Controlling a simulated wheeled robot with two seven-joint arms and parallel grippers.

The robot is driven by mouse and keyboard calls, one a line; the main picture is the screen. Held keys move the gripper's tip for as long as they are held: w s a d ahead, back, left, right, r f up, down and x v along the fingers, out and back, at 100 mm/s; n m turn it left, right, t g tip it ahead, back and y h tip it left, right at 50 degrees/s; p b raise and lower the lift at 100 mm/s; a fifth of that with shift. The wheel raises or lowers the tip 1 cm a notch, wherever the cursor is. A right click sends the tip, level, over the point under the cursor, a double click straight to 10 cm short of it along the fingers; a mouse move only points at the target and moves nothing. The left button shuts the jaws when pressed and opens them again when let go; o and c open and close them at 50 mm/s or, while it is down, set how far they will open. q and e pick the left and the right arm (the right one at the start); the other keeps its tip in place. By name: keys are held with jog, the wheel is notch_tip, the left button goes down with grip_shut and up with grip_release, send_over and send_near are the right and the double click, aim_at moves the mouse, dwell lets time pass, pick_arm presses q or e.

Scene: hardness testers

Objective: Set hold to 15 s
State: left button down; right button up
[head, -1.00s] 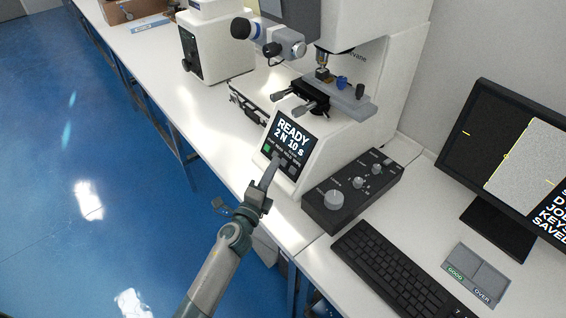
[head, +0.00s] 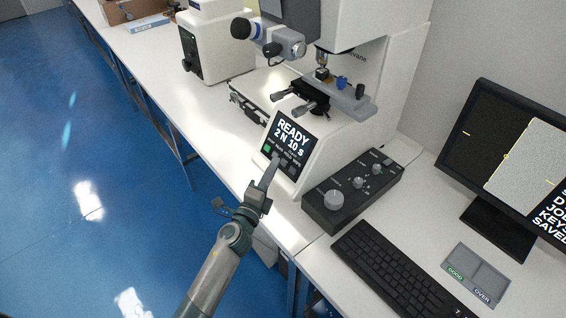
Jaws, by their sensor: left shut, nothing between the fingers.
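The hardness tester (head: 345,120) stands on the white bench. Its tilted front screen (head: 290,135) reads "READY" and "2 N 10 s". A row of small keys lies under the text, with a green one (head: 267,148) at the left end; their labels are too small to read surely. My left gripper (head: 275,160) is shut and empty. Its fingertips are at the lower part of the screen, over the key row, and hide part of it. I cannot tell whether they touch the panel. My right gripper does not show.
A black control box (head: 352,190) with knobs stands right of the tester. A keyboard (head: 395,268), a grey two-part tray (head: 475,274) marked GOOD and OVER, and a monitor (head: 515,155) are further right. Another white instrument (head: 218,45) stands behind.

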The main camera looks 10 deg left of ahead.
pick_arm(q)
jog(key=shift+w+d+f, duration=0.1)
dwell(0.3)
jog(key=shift+w+d+f+b, duration=0.15)
jog(key=shift+w+b, duration=0.05)
jog(key=shift+b, duration=0.1)
jog(key=shift+w+d+f, duration=0.15)
jog(key=shift+w, duration=0.1)
dwell(0.8)
jog(key=shift+s, duration=0.15)
jog(key=shift+s+a+r, duration=0.35)
jog(key=shift+s+r, duration=0.05)
dwell(0.5)
jog(key=shift+p, duration=0.3)
